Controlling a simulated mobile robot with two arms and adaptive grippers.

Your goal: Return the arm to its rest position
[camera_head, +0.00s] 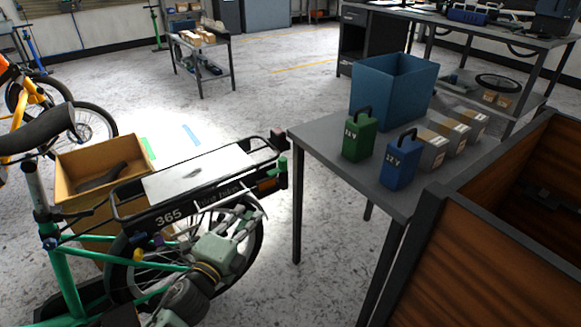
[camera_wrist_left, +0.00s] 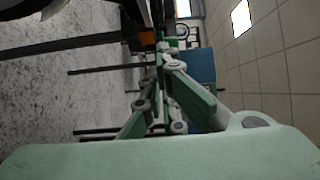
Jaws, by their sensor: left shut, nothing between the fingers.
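My left arm comes up from the bottom left in the head view, in front of the rear wheel of the green cargo bike (camera_head: 75,285). Its pale green left gripper (camera_head: 246,216) is just below the bike's rear rack (camera_head: 190,180). In the left wrist view the left gripper (camera_wrist_left: 164,48) has its fingers together with nothing between them. I cannot tell whether the gripper touches the bike. My right gripper is not in view.
A grey table (camera_head: 320,150) on the right carries a blue bin (camera_head: 393,90), a green battery (camera_head: 359,138), a blue battery (camera_head: 400,165) and several small boxes. A wooden cargo box (camera_head: 400,275) fills the lower right. Open floor (camera_head: 270,110) lies behind the bike.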

